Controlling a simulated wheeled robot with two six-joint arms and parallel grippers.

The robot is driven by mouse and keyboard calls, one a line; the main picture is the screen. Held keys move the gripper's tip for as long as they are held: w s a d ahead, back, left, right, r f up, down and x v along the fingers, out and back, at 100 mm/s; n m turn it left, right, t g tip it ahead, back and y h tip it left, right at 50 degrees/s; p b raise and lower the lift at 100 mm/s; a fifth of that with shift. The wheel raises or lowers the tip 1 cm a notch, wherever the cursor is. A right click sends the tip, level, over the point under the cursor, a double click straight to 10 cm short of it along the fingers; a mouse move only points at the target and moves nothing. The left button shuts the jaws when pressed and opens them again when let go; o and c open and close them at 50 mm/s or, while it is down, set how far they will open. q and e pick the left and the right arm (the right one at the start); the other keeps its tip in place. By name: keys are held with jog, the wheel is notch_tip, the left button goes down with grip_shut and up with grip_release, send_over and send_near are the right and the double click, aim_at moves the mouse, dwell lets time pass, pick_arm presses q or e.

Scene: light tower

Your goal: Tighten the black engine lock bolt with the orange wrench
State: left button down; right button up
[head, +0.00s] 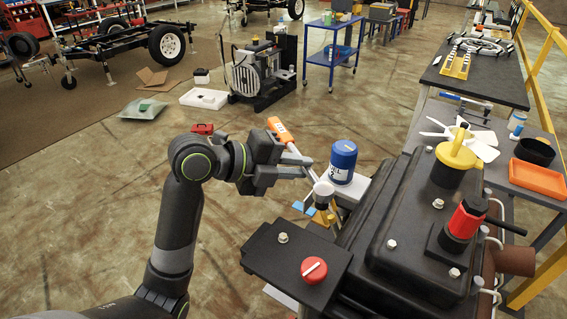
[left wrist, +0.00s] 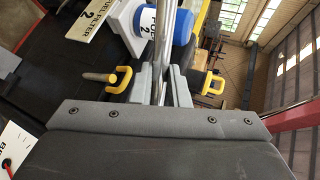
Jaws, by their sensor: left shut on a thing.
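The orange wrench has an orange handle (head: 280,130) and a silver shaft, which also shows between the fingers in the left wrist view (left wrist: 163,50). My left gripper (head: 307,170) is shut on this shaft. The handle sticks up and back to the left, and the shaft slopes down to the right. Its lower end is by a pale round cap (head: 323,188) near the blue canister; I cannot tell whether they touch. The black engine (head: 420,195) stands to the right with several pale hex bolts on top. I cannot pick out a black lock bolt. My right gripper is out of view.
A blue canister (head: 343,162) stands on a light bracket beside the engine. A black plate with a red knob (head: 314,270) is in front. A yellow cap (head: 457,155) and red valve (head: 465,222) rise from the engine. Open floor lies to the left.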

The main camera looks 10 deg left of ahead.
pick_arm(q)
jog(key=s+r+m+g+h+b, duration=0.2)
jog(key=s+r+m+g, duration=0.3)
jog(key=r+m+g, duration=0.1)
jog(key=shift+s+a+m+g+h+b, duration=0.2)
jog(key=shift+a+m+g+h+b, duration=0.15)
jog(key=shift+m+g, duration=0.7)
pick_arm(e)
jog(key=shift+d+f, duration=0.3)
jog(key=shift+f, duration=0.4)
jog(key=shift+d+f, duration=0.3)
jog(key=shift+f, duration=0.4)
pick_arm(q)
jog(key=shift+a, duration=0.1)
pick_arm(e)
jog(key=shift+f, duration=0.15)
